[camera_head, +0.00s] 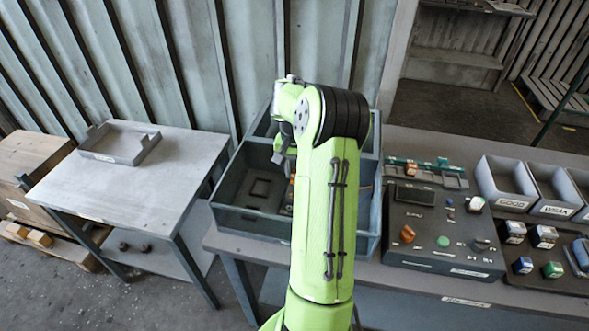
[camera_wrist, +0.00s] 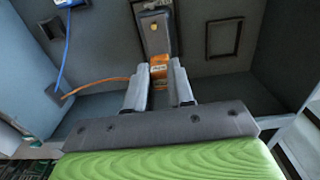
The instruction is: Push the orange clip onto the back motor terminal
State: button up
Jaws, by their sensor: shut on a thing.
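The orange clip (camera_wrist: 159,69) sits between the two fingertips of my gripper (camera_wrist: 160,77) in the wrist view, and the gripper is shut on it. An orange wire (camera_wrist: 97,85) runs from it to the left, to a dark block on the housing wall. Just beyond the clip is a dark grey raised block (camera_wrist: 156,38) with a small brass-coloured spot; whether the clip touches it I cannot tell. A blue clip or connector (camera_wrist: 68,3) with a blue wire shows at the top left. In the head view my arm hides much of the blue-grey housing (camera_head: 232,217) and the clip.
The housing's walls rise around my gripper. A recessed rectangular frame (camera_wrist: 223,37) lies right of the grey block. Right of the housing are a control panel (camera_head: 440,228), open bins (camera_head: 507,184) and small coloured blocks. A side table (camera_head: 110,185) with a grey tray stands left.

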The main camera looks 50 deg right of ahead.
jog(key=shift+f+b, duration=0.6)
jog(key=shift+f, duration=0.2)
jog(key=o, duration=0.9)
jog(key=shift+r, duration=0.1)
notch_tip(320, 180, up, 16)
jog(key=p, duration=0.3)
jog(key=shift+f+p, duration=0.2)
jog(key=shift+p, duration=0.2)
